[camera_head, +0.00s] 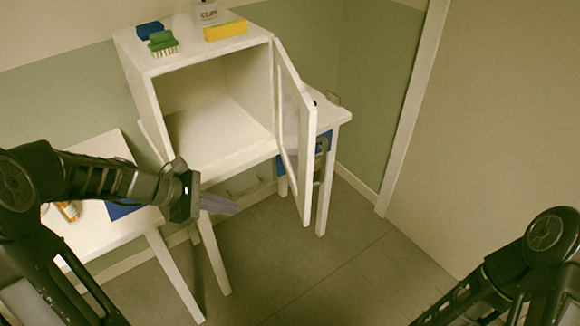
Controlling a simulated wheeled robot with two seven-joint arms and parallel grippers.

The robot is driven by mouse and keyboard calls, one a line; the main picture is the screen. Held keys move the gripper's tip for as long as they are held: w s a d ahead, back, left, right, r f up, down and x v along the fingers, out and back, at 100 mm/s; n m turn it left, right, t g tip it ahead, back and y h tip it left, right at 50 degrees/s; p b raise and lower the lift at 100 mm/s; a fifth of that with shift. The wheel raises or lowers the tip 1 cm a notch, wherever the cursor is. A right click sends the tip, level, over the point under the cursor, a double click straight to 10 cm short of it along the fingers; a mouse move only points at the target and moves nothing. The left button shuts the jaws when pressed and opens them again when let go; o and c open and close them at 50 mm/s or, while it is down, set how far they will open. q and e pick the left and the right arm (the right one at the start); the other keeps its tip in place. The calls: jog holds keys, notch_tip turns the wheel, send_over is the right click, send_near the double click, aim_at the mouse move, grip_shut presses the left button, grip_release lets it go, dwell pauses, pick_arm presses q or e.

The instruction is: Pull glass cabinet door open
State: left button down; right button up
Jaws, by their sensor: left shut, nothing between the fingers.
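The white cabinet (139,72) stands on a white table at the back, with its front open and its inside looking empty. Its glass door (307,150) is hinged on the cabinet's right side and stands swung wide open towards me. A handle (321,146) shows near the door's outer edge. My left gripper (232,207) is shut and empty, below the cabinet's front edge and left of the door, apart from the door. My right arm (545,245) shows at the lower right; its gripper is outside the picture.
A green brush (162,42), a blue item (149,30), a yellow sponge (225,30) and a bottle (206,12) stand on the cabinet. A white table (125,235) with a small bottle (68,211) is at left. The floor (330,275) in front is clear.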

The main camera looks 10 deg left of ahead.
aim_at(305, 173)
pick_arm(q)
notch_tip(305, 173, up, 12)
jog(key=d+n+t+h, duration=0.1)
jog(key=n+h, duration=0.1)
jog(key=h, duration=0.2)
jog(key=shift+s+d+n, duration=0.3)
jog(key=shift+s+d, duration=0.05)
jog(key=x, duration=0.4)
jog(key=r+p+x, duration=0.1)
jog(key=x, duration=0.4)
jog(key=p+x, duration=0.1)
jog(key=x, duration=0.3)
jog(key=shift+w+d+r, duration=0.1)
jog(key=shift+w+d, duration=0.2)
jog(key=shift+d, duration=0.25)
jog(key=shift+d, duration=0.1)
